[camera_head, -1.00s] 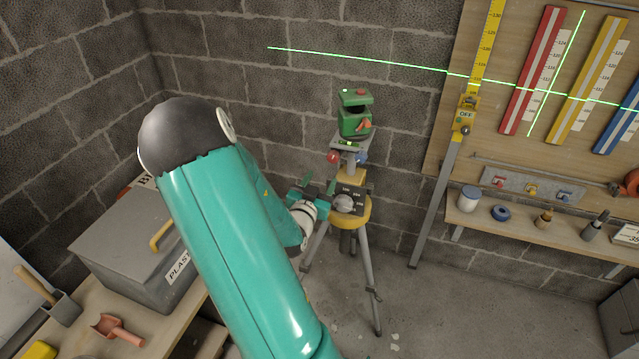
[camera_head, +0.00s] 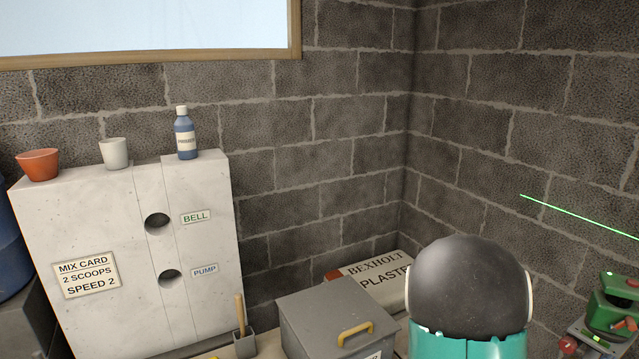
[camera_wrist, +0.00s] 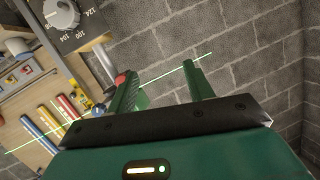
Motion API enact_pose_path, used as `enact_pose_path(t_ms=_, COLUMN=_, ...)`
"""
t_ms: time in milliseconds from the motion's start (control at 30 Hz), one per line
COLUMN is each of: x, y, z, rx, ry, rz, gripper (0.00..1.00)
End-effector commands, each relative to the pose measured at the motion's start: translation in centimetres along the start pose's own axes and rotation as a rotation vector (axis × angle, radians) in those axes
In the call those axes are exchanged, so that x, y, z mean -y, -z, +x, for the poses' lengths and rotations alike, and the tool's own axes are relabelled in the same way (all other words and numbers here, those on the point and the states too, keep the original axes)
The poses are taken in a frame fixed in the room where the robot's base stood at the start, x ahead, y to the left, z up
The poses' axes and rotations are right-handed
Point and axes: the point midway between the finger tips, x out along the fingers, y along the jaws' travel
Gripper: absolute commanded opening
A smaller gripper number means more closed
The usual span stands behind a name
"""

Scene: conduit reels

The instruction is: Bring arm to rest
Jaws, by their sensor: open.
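My gripper (camera_wrist: 160,85) shows in the wrist view with its two green fingers apart and nothing between them. Behind the fingers are the grey block wall and a green laser line. A grey dial (camera_wrist: 62,14) with number marks is at the upper left of the wrist view, apart from the fingers. In the head view only my dark, rounded arm joint and teal link show at the lower right; my gripper is out of that view. The green laser device (camera_head: 612,305) is at the right edge of the head view.
A white cabinet (camera_head: 105,220) with two round holes carries an orange pot (camera_head: 38,165), a white cup (camera_head: 114,153) and a blue bottle (camera_head: 185,135). A grey lidded box (camera_head: 335,315) and a plaster bag (camera_head: 375,275) are left of my arm. Coloured strips (camera_wrist: 40,133) hang on a board.

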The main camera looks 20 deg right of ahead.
Motion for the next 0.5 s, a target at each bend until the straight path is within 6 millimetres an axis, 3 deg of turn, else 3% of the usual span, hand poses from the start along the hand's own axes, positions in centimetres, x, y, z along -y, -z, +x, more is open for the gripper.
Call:
enact_pose_path(t_ms=33, x=2.5, y=0.0, z=-1.2, rx=0.063, ry=0.056, rz=0.016, gripper=0.52)
enact_pose_path(t_ms=200, x=9.8, y=-1.0, z=-6.6, rx=0.293, ry=0.241, rz=-0.004, gripper=0.52)
enact_pose_path(t_ms=400, x=16.0, y=-1.1, z=-15.4, rx=0.518, ry=0.467, rz=-0.115, gripper=0.52)
enact_pose_path(t_ms=500, x=17.7, y=-0.8, z=-20.5, rx=0.609, ry=0.574, rz=-0.205, gripper=0.52)
